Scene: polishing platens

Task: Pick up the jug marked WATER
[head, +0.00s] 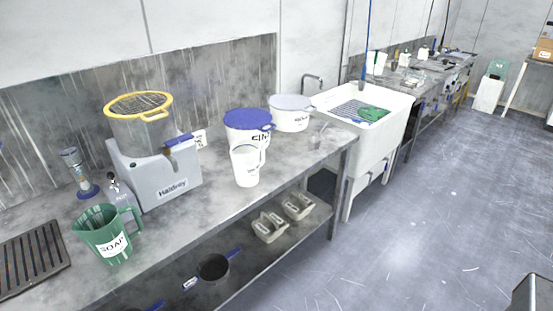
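No marking that reads WATER can be made out in the head view. A white jug (245,168) stands upright near the front edge of the steel bench, in front of the blue-lidded tub; no readable word shows on its visible side. A green jug (106,238) marked SOAP stands at the left front of the bench, handle to the right. My gripper cannot be made out in this view.
A grey Haldrey machine (165,184) stands between the jugs. A blue-lidded tub (240,128) and a white-lidded tub (291,117) stand behind the white jug. A slatted rack (32,260) lies far left. A sink (386,132) adjoins the bench. The floor (440,220) is clear.

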